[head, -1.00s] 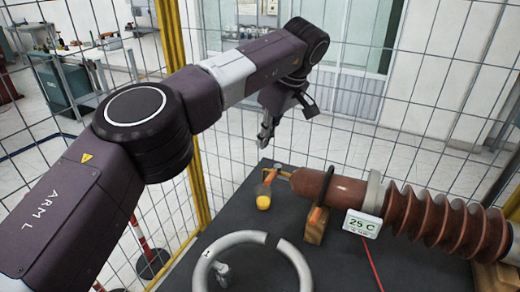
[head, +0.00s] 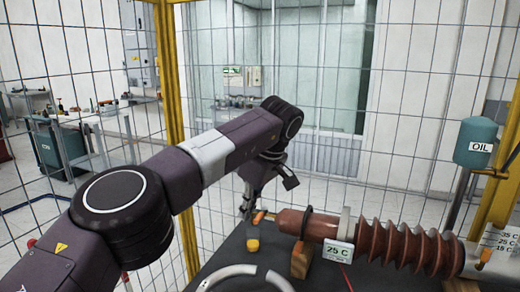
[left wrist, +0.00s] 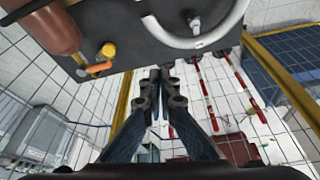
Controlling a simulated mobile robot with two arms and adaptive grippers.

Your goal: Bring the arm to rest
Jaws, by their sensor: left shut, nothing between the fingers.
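My left arm reaches in from the left in the head view. My left gripper (head: 246,208) hangs from its end, pointing down, by the far left edge of the dark table (head: 225,254). In the left wrist view its two fingers (left wrist: 160,76) are together at the tips, with nothing between them. The gripper is apart from the brown ribbed bushing (head: 405,246), whose narrow end lies to its right. My right gripper is in neither view.
A pale ring (head: 245,273) lies on the table, partly cut off. An OIL tank (head: 476,142) stands at the right. Wire mesh fencing with yellow posts (head: 167,70) closes in the back and left.

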